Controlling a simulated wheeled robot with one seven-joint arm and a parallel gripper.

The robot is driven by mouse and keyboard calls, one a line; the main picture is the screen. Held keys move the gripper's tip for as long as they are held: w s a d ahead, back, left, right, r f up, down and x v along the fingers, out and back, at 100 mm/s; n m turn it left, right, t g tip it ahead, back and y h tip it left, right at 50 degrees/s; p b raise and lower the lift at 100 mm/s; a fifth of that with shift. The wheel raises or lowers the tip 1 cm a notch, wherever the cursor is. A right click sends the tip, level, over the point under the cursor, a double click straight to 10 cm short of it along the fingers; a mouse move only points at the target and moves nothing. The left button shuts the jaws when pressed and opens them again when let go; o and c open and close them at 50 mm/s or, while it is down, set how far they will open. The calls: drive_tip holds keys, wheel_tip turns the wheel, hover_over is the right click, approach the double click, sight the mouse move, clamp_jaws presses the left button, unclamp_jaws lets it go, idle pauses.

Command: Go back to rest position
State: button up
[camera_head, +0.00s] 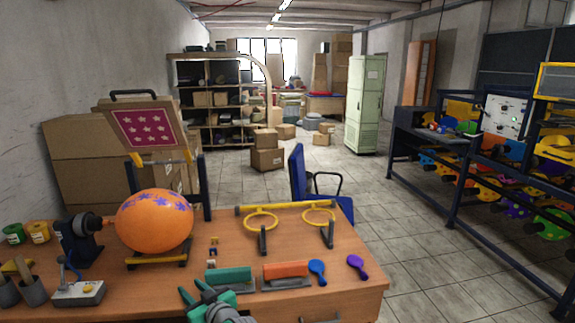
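My gripper (194,290) shows at the bottom edge, left of centre, with teal parts. Its two tips look apart with nothing seen between them. It is in front of the wooden table's near edge area. An orange balloon (150,228) with purple star or flower prints near its top sits on the table (345,263). Its left end meets a black nozzle device (78,238). Behind and above the balloon, a raised frame (148,128) holds a magenta panel with white stars.
A teal-handled squeegee (230,274) and an orange-handled one (286,269) lie close to my gripper. A yellow ring rack (289,209) stands behind. A control box (79,293) is at left. Floor is open at right.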

drive_tip(key=s+d+f+m+t+h, duration=0.1)
drive_tip(key=s+d+f+m+h, duration=0.1)
drive_tip(key=s+d+f, duration=0.4)
drive_tip(key=s+d+f+m+t+h, duration=0.15)
drive_tip(key=s+d+f, duration=0.25)
drive_tip(key=f, duration=0.4)
drive_tip(key=s+d+f+m+h, duration=0.2)
drive_tip(key=s+d+f, duration=0.25)
drive_tip(key=s, duration=0.35)
drive_tip(key=s+d+f+m+h, duration=0.1)
drive_tip(key=s+d+f+h, duration=0.15)
drive_tip(key=s+d, duration=0.35)
drive_tip(key=s+d+m+t+h, duration=0.1)
drive_tip(key=s+d, duration=0.1)
drive_tip(key=s, duration=0.6)
drive_tip(key=s+d+m+h, duration=0.1)
drive_tip(key=s+d, duration=0.2)
drive_tip(key=s, duration=0.5)
drive_tip(key=s+d+r, duration=0.2)
drive_tip(key=s+r, duration=0.7)
drive_tip(key=s, duration=0.4)
drive_tip(key=shift+s+d+t+h, duration=0.25)
drive_tip(key=shift+s+t+h, duration=0.1)
drive_tip(key=shift+s+h, duration=0.05)
drive_tip(key=shift+w, duration=0.1)
